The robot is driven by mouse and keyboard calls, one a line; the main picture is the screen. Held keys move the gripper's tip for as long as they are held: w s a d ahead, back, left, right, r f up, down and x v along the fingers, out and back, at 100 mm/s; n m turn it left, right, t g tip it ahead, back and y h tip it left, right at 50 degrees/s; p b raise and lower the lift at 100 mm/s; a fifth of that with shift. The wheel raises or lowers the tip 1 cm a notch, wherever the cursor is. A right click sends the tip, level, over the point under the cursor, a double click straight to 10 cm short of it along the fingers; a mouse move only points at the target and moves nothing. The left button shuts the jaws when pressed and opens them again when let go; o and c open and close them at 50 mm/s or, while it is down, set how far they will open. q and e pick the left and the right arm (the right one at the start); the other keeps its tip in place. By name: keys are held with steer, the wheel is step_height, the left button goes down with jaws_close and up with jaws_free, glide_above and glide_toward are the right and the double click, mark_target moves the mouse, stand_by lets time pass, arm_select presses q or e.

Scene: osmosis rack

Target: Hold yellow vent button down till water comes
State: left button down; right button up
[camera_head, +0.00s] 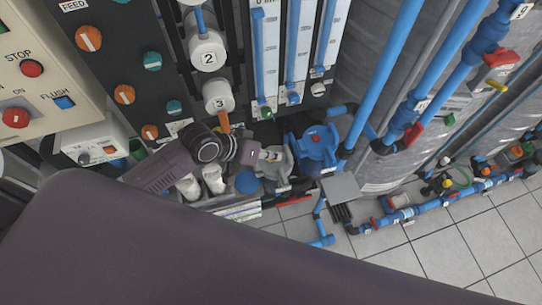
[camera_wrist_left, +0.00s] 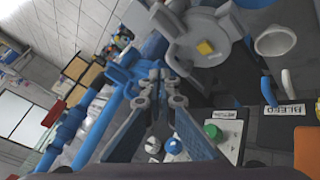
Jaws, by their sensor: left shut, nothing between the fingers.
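In the head view the grey housing (camera_head: 276,163) sits just right of my left gripper (camera_head: 262,154), and the button is hard to make out there. My left gripper also shows in the left wrist view (camera_wrist_left: 158,80), with its fingers shut and empty. The fingertips are close to the housing, below and left of the button in that view. I cannot tell whether they touch anything. My right gripper is not in view.
A blue pump (camera_head: 318,146) and blue pipes (camera_head: 385,70) stand right of the housing. White cylinders numbered 2 and 3 (camera_head: 217,96) hang above my left wrist. A control panel (camera_head: 45,75) is at the far left. Tiled floor (camera_head: 430,260) is clear at lower right.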

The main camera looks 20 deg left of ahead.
arm_select(q)
steer(key=shift+n+t, duration=0.4)
steer(key=shift+n, duration=0.4)
steer(key=w+a, duration=0.1)
steer(key=w+a+r, duration=0.1)
steer(key=w, duration=0.1)
steer(key=w+a, duration=0.1)
steer(key=shift+w+r, duration=0.15)
steer(key=shift+w, duration=0.1)
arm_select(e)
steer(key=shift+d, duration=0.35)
arm_select(q)
steer(key=shift+d, duration=0.1)
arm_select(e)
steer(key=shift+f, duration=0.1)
